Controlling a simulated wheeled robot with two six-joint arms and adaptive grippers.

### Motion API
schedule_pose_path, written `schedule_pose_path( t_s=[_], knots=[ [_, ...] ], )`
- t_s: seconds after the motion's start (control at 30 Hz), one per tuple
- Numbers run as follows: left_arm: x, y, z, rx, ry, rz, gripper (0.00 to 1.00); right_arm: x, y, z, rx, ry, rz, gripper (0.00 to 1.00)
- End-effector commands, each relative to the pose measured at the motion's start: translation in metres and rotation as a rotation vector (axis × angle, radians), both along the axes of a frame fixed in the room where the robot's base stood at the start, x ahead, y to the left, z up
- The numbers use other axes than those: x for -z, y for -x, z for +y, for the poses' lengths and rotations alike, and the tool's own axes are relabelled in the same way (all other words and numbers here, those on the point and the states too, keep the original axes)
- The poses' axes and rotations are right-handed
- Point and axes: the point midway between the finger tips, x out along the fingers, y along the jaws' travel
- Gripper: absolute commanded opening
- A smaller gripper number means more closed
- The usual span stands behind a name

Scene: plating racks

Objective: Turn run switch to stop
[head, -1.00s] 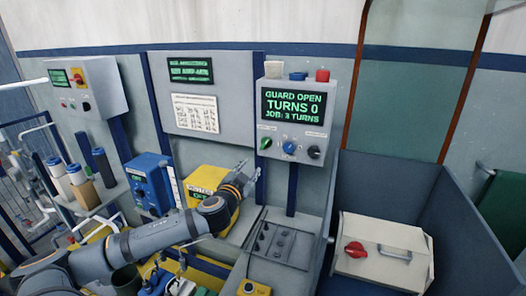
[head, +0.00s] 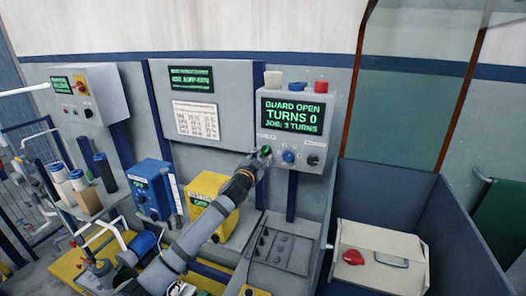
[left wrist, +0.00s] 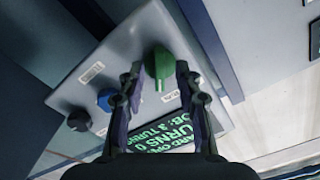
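The grey control box (head: 297,84) has a row of three knobs under its screen. The green knob (left wrist: 160,64), the likely run switch, is at the left of the row in the head view, with its pointer line facing the screen in the left wrist view. Its label is too small to read. My left gripper (head: 262,156) is at this knob. In the left wrist view its two fingers (left wrist: 160,72) stand on either side of the green knob, apart, with a small gap visible. My right gripper is not in view.
A blue knob (head: 288,156) and a black knob (head: 313,160) sit to the right of the green one. The screen (head: 294,115) reads GUARD OPEN, TURNS 0, JOB: 3 TURNS. A red button (head: 321,87) is on top.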

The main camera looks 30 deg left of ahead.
Motion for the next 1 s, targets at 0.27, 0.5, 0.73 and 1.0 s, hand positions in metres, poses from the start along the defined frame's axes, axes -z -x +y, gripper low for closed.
schedule_pose_path(
  t_s=[0.27, 0.5, 0.73, 1.0],
  knots=[
    [0.0004, -0.0137, 0.0022, 0.001, 0.000, 0.000, 0.34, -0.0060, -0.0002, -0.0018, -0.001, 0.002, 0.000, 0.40],
    [0.0008, -0.0133, 0.0024, 0.001, -0.001, 0.000, 0.23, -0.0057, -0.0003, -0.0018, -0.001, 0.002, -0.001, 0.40],
    [0.0008, -0.0131, 0.0024, 0.001, -0.001, 0.000, 0.00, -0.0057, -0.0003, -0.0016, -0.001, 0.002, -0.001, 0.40],
    [0.0015, -0.0131, 0.0024, 0.001, 0.010, -0.002, 0.00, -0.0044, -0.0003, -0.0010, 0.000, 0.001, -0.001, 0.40]
  ],
)
